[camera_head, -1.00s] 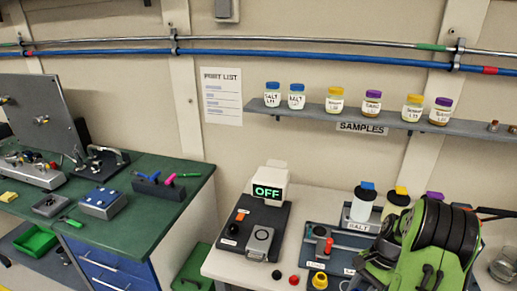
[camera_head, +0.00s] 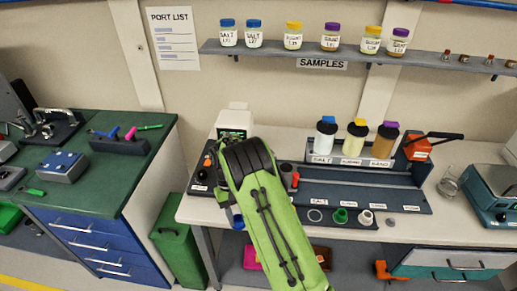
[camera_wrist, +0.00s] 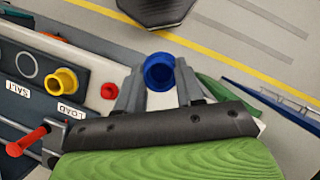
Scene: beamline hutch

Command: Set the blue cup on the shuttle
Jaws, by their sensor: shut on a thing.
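The blue cup (camera_wrist: 160,72) is between the two jaws of my gripper (camera_wrist: 158,90) in the wrist view, its open mouth facing the camera. In the head view my gripper (camera_head: 232,212) is mostly hidden behind my green arm, and a bit of the blue cup (camera_head: 238,222) shows at the white bench's front left edge. The wrist view shows floor behind the cup. I cannot tell the shuttle for sure. A small red-handled part (camera_head: 290,178) stands right of my arm, and its red handle (camera_wrist: 27,142) also shows in the wrist view.
A dark tray (camera_head: 390,199) holds a green cup (camera_head: 340,215) and a white cup (camera_head: 366,217). A yellow cup (camera_wrist: 62,81) stands by the LOAD label. Three labelled bottles (camera_head: 355,140) stand behind. My arm hides much of the black unit (camera_head: 199,186) at left.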

